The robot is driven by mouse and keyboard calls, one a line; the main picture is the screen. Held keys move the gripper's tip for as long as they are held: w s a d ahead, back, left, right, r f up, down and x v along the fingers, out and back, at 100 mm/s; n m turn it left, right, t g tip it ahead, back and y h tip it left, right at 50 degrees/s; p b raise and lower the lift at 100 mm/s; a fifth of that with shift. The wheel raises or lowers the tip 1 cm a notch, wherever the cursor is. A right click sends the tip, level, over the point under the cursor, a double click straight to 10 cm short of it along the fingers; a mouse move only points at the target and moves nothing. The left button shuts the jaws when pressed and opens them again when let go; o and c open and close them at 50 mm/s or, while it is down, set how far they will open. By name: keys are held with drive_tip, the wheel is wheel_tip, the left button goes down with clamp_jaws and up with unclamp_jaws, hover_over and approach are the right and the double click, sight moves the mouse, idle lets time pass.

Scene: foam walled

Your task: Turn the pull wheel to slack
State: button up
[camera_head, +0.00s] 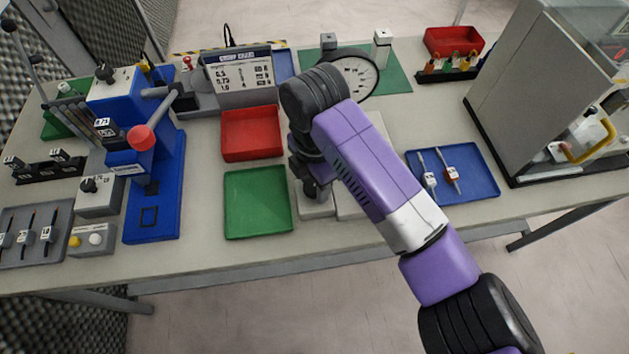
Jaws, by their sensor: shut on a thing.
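My purple arm reaches in from the lower right, and its dark wrist covers much of the middle of the table. My gripper (316,190) points down in front of the wrist, shut at the top of a pale block-like base (317,208). The pull wheel is not clearly visible; the part between the fingers, apparently the wheel, is hidden by the gripper and wrist. A round white dial gauge (362,76) stands behind the wrist on a green mat (397,80), its left side partly covered.
Left of my gripper lie a green tray (258,203) and a red tray (252,134). A blue press-like stand (152,218) with a red-knobbed lever is farther left. A blue tray (482,183) with small tools and a grey cabinet (530,90) stand right.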

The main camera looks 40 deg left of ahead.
sight(314, 186)
drive_tip(key=n, duration=0.5)
drive_tip(key=shift+b, duration=0.35)
idle(0.4)
drive_tip(key=o, duration=1.4)
drive_tip(key=shift+c, duration=0.2)
drive_tip(key=shift+r+b, duration=0.65)
drive_tip(key=shift+r, duration=3.3)
